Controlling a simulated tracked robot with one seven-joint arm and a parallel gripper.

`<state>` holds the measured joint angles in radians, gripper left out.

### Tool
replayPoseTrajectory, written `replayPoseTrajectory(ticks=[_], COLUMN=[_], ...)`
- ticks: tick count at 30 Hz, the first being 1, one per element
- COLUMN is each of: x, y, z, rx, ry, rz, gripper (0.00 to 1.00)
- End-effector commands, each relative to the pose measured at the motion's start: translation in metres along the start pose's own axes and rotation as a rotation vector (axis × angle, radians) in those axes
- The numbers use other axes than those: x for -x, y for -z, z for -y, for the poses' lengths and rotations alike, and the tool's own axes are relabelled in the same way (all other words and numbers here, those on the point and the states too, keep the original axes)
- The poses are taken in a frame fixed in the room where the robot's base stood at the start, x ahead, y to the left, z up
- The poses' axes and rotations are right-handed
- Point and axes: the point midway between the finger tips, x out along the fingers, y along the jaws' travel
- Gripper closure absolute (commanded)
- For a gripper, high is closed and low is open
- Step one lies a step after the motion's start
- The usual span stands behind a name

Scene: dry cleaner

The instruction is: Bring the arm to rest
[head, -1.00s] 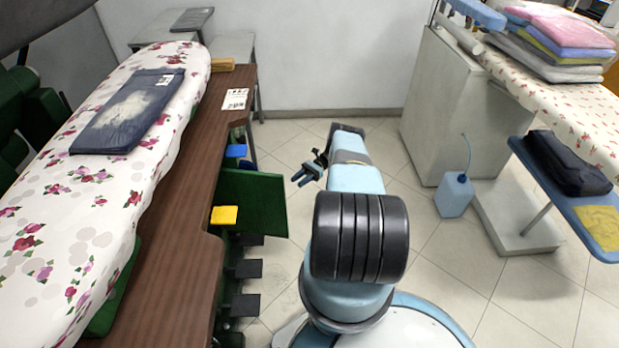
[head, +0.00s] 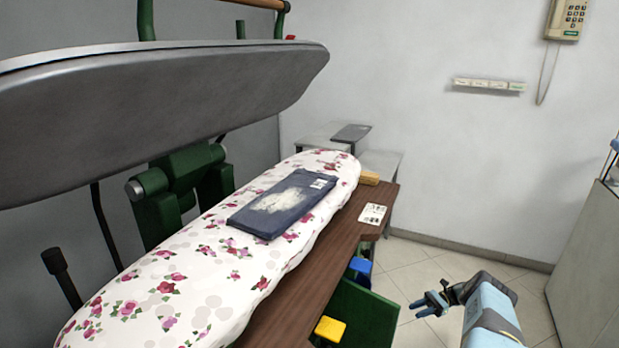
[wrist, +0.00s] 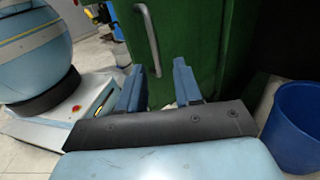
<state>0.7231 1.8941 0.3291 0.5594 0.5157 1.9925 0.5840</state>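My gripper (head: 431,304) hangs at the lower right in the head view, to the right of the press table and apart from it. In the wrist view its two blue fingers (wrist: 158,88) stand apart with nothing between them, so it is open and empty. My blue arm (head: 490,320) shows beside it, cut off by the lower edge of the head view. In the wrist view, a green panel with a metal handle (wrist: 148,38) lies beyond the fingers.
A flowered pressing board (head: 200,275) bears a folded dark garment (head: 283,204). A grey press head (head: 170,110) is raised above it. A brown wooden ledge (head: 300,290) runs alongside. A blue bin (wrist: 294,128) stands at the right in the wrist view. Tiled floor shows beyond my gripper.

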Motion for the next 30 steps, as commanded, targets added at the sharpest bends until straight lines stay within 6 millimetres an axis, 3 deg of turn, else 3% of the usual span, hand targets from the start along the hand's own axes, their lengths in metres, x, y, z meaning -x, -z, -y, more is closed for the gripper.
replayPoseTrajectory(ticks=[6,15,30], x=[0.006,0.000,-0.036], y=[-0.064,-0.157,-0.314], z=[0.041,0.085,0.123], rx=[0.047,0.118,0.256], ry=[-0.068,-0.164,-0.316], rz=[-0.106,-0.263,-0.520], gripper=[0.66,0.66,0.66])
